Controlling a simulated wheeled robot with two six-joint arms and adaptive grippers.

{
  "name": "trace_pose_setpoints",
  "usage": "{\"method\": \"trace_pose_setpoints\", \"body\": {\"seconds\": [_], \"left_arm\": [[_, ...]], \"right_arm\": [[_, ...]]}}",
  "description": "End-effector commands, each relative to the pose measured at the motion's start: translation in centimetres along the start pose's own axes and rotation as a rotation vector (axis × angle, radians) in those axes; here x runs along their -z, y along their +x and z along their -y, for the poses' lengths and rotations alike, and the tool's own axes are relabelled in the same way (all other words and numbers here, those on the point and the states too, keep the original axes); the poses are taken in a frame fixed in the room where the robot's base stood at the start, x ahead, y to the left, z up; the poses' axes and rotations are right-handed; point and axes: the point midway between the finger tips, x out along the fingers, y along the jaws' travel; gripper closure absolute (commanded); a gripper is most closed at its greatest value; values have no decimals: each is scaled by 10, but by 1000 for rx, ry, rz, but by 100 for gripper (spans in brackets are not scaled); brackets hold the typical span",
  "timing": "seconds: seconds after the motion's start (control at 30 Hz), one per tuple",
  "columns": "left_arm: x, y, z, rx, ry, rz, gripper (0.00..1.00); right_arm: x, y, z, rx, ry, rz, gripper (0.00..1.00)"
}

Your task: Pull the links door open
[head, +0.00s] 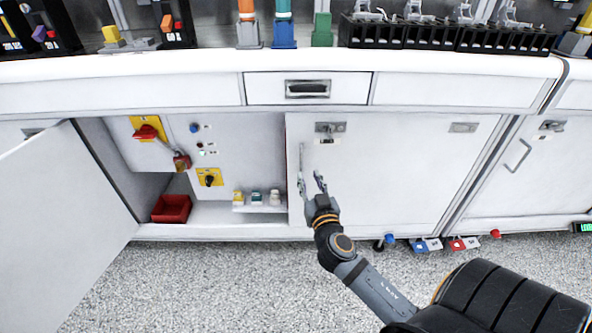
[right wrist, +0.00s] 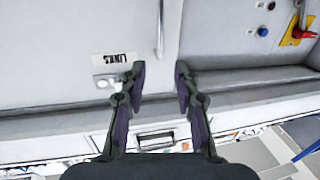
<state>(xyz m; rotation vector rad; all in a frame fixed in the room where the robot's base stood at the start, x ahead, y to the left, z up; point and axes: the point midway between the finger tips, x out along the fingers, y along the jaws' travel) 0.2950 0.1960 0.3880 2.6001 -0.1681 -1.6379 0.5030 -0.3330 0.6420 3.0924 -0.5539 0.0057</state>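The links door (head: 400,175) is the white panel right of the open cabinet bay, and it looks closed. A slim vertical handle (head: 301,158) runs near its left edge. In the right wrist view the picture is turned over, and the LINKS label (right wrist: 115,58) and the handle bar (right wrist: 160,30) show on the door. My right gripper (head: 310,178) is open and empty at the lower end of the handle. In the right wrist view the handle lies beyond the gap between its fingers (right wrist: 160,72), apart from both. My left gripper is out of view.
Another cabinet door (head: 60,200) stands open at the left. Its bay holds a red bin (head: 171,208), a red rotary switch (head: 146,132) and small bottles on a shelf. A drawer (head: 308,88) is above. Padlocks (head: 425,244) lie on the floor at the right.

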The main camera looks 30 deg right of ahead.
Motion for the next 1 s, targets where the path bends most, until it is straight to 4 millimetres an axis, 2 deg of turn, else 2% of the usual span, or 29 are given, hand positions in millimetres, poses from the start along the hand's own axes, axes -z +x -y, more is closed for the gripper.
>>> {"method": "trace_pose_setpoints", "body": {"seconds": [0.17, 0.4, 0.6, 0.73, 0.97, 1.0], "left_arm": [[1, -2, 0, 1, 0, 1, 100], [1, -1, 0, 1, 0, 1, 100], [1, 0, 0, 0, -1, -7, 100], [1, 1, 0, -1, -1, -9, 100], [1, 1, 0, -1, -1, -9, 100], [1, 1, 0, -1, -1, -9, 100]], "right_arm": [[2, 15, 0, 0, 1, -1, 69], [2, 66, 0, 0, 0, -1, 69], [0, 97, 0, 1, 1, 2, 69], [0, 104, 0, 1, -1, 3, 69], [0, 105, 0, 1, -1, 4, 69], [0, 105, 0, 1, -1, 4, 71]]}}
